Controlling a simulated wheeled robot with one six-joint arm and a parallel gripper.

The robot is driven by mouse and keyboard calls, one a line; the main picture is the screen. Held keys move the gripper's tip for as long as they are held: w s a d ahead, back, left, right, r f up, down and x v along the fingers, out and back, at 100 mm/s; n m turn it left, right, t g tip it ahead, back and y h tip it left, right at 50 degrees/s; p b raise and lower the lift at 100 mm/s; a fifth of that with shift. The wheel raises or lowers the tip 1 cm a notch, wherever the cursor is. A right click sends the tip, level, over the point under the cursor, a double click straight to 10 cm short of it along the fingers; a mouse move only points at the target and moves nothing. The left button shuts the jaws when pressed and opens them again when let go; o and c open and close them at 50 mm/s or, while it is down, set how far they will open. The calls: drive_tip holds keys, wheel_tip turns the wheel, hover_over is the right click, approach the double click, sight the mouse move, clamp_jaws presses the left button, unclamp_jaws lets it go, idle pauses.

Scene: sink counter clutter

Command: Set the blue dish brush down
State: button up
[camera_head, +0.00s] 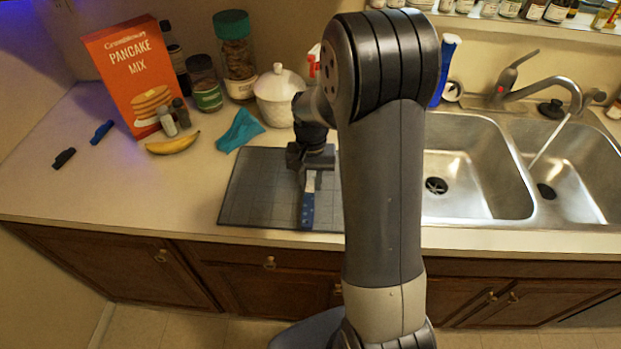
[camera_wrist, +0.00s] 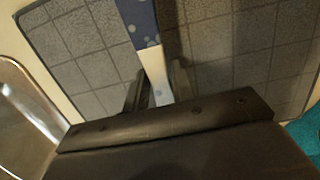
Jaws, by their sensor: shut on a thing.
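The blue dish brush (camera_head: 308,207) shows as a blue strip with pale spots and a whitish part near the jaws. My gripper (camera_head: 311,178) is shut on it, above the dark grey mat (camera_head: 258,190) on the counter. In the wrist view the brush (camera_wrist: 143,28) runs up from between the two fingers of my gripper (camera_wrist: 157,88), with the gridded mat (camera_wrist: 215,50) behind it. I cannot tell whether the brush touches the mat. Its near end is hidden by the gripper.
A double sink (camera_head: 470,170) lies right of the mat, partly behind my arm. A teal cloth (camera_head: 240,130), a banana (camera_head: 172,144), a lidded white pot (camera_head: 281,95) and a pancake mix box (camera_head: 135,78) stand left and behind.

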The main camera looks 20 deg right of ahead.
sight(311, 177)
drive_tip(key=shift+f, duration=0.2)
drive_tip(key=o, duration=0.9)
drive_tip(key=shift+r, duration=0.1)
drive_tip(key=r, duration=0.8)
drive_tip(key=w+r+b, duration=0.1)
drive_tip(key=r, duration=0.3)
drive_tip(key=shift+d, duration=0.2)
